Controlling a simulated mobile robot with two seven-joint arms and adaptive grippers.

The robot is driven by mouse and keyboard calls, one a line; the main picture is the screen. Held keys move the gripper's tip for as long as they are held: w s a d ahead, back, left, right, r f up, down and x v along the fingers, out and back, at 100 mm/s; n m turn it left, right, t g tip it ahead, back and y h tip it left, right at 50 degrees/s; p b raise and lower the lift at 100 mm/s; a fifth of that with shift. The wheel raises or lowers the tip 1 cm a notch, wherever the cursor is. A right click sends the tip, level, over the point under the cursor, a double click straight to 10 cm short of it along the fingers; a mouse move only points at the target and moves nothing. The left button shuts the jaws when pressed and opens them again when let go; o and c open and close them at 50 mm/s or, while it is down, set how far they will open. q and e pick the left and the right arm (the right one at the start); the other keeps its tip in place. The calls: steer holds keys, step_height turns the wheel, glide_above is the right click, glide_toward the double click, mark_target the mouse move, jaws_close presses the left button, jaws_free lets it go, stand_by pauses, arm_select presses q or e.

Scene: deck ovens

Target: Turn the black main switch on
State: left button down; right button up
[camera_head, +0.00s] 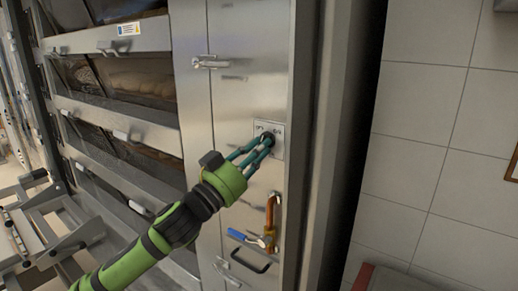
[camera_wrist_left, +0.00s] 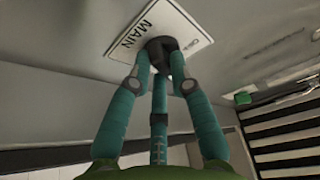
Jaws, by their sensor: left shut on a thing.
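The black main switch (camera_wrist_left: 164,46) sits on a white plate (camera_wrist_left: 185,22) that reads "MAIN" in the left wrist view. In the head view the plate (camera_head: 278,129) is on the steel panel of the oven's side column, and the switch (camera_head: 268,137) is partly hidden by fingers. My left gripper (camera_head: 263,143) is at the switch, its teal fingers shut around the black knob. It also shows in the left wrist view (camera_wrist_left: 162,65), with fingers on both sides of the knob. The switch's exact turn angle is hard to tell. My right gripper is not in view.
Below the switch are a copper pipe (camera_head: 271,222) with a blue-handled valve (camera_head: 240,237) and a black handle (camera_head: 250,259). A latch (camera_head: 210,62) juts out above. Deck ovens with glass doors (camera_head: 130,80) stand left; a tiled wall (camera_head: 440,130) is right.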

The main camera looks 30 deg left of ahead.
arm_select(q)
steer(key=m, duration=0.2)
steer(key=m+g+h+p, duration=0.1)
steer(key=m, duration=0.1)
steer(key=m+g+h+p, duration=0.1)
steer(key=m, duration=0.1)
steer(key=shift+a+m, duration=0.25)
steer(key=shift+m, duration=0.45)
steer(key=c, duration=1.1)
jaws_free()
steer(key=shift+h, duration=0.3)
steer(key=shift+v, duration=6)
steer(key=shift+r, duration=0.1)
